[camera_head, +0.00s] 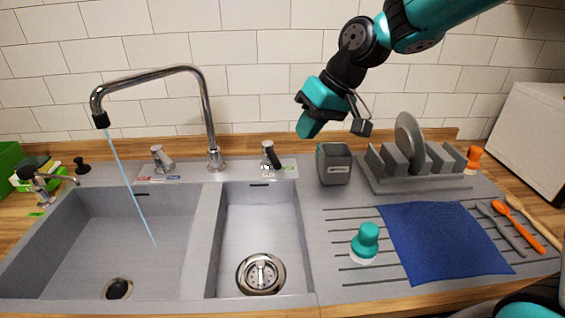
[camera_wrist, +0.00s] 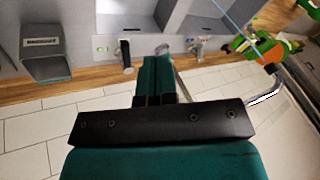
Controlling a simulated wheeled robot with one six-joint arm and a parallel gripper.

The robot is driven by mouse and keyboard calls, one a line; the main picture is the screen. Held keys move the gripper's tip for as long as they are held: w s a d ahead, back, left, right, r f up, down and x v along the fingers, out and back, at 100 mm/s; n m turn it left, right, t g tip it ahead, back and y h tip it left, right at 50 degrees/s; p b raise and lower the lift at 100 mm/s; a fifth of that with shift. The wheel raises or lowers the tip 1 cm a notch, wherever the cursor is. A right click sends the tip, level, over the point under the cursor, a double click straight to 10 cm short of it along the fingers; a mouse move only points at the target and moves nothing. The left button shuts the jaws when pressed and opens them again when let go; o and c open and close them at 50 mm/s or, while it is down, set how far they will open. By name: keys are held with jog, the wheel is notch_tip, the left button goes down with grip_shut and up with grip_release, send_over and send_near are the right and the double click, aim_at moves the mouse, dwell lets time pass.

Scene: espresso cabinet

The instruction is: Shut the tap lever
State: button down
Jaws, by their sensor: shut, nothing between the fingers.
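The chrome tap (camera_head: 207,110) arches over the left basin, and a thin stream of water (camera_head: 130,190) runs from its spout. Two controls stand on the sink's back ledge: a silver handle (camera_head: 161,158) by red and blue marks left of the tap, and a dark-topped lever (camera_head: 270,156) by a green mark to its right. I cannot tell for certain which is the tap lever. The dark-topped lever also shows in the wrist view (camera_wrist: 126,54). My gripper (camera_head: 307,127) is shut and empty, in the air above and right of that lever, apart from it.
A grey cup (camera_head: 334,166) stands on the ledge below my gripper, beside a dish rack (camera_head: 420,178) holding a plate (camera_head: 408,138). A teal brush (camera_head: 366,242) and a blue cloth (camera_head: 440,242) lie on the drainboard. The tiled wall (camera_head: 250,60) is behind.

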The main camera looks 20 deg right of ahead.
aim_at(272, 154)
jog(key=w+d+f+m+t+b, duration=0.1)
jog(key=w+d+f, duration=0.35)
jog(key=w, duration=0.25)
jog(key=w+d+f+m+t, duration=0.1)
jog(key=w+d+f, duration=0.35)
jog(key=w, duration=0.25)
jog(key=w+a+f+p, duration=0.3)
jog(key=a+f+p, duration=0.1)
jog(key=a+f, duration=0.4)
jog(key=shift+f+p, duration=0.3)
jog(key=shift+f, duration=0.05)
